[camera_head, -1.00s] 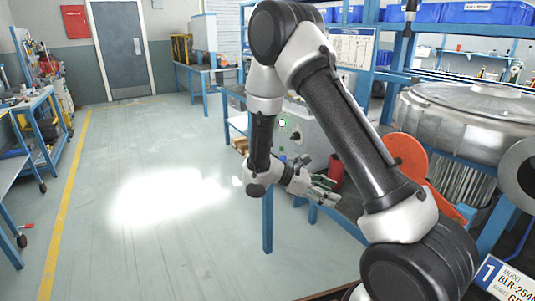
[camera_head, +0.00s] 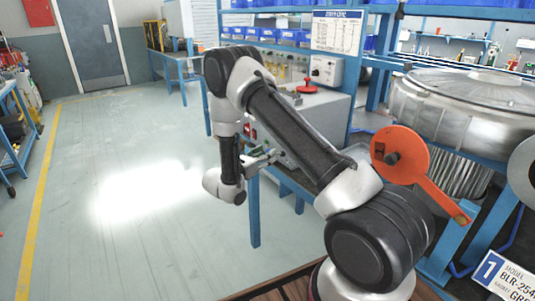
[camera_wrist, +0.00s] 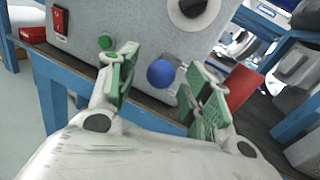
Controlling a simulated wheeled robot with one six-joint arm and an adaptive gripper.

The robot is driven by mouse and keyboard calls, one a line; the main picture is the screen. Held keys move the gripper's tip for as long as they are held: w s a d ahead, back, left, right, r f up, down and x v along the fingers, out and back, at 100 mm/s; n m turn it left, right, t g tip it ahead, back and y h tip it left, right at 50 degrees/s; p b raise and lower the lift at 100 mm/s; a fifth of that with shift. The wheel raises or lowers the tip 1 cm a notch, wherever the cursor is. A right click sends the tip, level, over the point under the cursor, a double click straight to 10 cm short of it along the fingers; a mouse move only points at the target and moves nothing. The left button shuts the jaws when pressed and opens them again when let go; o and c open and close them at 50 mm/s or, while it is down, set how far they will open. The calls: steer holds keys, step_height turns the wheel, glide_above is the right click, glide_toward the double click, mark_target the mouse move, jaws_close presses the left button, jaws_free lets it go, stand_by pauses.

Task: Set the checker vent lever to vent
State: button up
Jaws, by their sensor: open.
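The checker is a grey box (camera_head: 325,118) on a blue bench, with a red knob (camera_head: 306,88) on top. In the wrist view its grey front face (camera_wrist: 140,25) is close ahead. A blue ball knob (camera_wrist: 160,74) stands at this face between my fingers; it may be the end of the vent lever, but its shaft and setting cannot be made out. My gripper (camera_wrist: 164,92) is open, with green finger pads on either side of the ball and no clear contact. In the head view my gripper (camera_head: 262,160) is at the box's front, partly hidden by my arm.
A red switch (camera_wrist: 60,22), a green button (camera_wrist: 104,42) and a dark dial (camera_wrist: 190,7) are on the same face. A red object (camera_wrist: 241,87) stands right of my fingers. A large metal drum (camera_head: 465,105) and orange disc (camera_head: 400,152) are at right. The floor at left is clear.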

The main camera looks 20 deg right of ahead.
steer(key=shift+x, duration=1.05)
jaws_close()
steer(key=shift+s+a+f, duration=0.1)
steer(key=shift+f, duration=3.15)
jaws_free()
